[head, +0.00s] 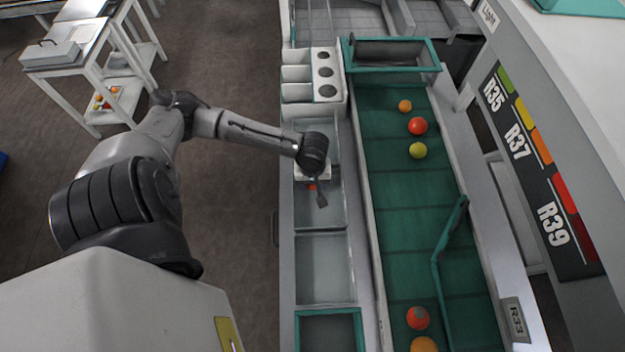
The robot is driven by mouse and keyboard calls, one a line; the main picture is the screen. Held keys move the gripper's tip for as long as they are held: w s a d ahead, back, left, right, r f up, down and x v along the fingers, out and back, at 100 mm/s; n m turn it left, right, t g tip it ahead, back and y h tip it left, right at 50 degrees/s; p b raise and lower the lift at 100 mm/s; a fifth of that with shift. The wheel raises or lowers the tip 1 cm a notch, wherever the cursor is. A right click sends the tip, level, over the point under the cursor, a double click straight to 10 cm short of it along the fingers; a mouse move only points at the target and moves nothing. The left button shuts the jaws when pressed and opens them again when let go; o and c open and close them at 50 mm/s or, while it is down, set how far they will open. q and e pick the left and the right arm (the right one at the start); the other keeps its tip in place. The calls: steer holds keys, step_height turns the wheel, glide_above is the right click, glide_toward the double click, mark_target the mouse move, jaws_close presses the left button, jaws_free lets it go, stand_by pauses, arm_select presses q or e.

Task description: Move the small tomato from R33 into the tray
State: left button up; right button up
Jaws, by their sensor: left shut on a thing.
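My left gripper (317,193) reaches over the row of grey bins left of the green belt. It is shut on a small red tomato (311,186), mostly hidden by the fingers, over the second bin from the far end. I cannot tell whether the tomato touches the bin floor. Which container is the tray is unclear. My right gripper is out of view.
The green belt (400,230) carries an orange, a red (417,126) and a yellow-green tomato (418,150) farther up. A slanted green diverter bar (450,230) stands on it. A white holder with round holes (325,72) stands beyond the bins. The near grey bin (323,268) looks empty.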

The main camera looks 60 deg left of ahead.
arm_select(q)
steer(key=shift+f, duration=0.15)
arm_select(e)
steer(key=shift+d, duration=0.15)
arm_select(q)
steer(key=shift+f, duration=0.4)
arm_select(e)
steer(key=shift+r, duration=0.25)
arm_select(q)
steer(key=o, duration=0.8)
steer(key=shift+c, duration=0.2)
steer(key=c, duration=0.3)
steer(key=shift+p, duration=0.3)
step_height(320, 180, up, 3)
steer(key=p, duration=0.4)
steer(key=shift+f, duration=0.1)
step_height(320, 180, up, 4)
steer(key=p, duration=0.6)
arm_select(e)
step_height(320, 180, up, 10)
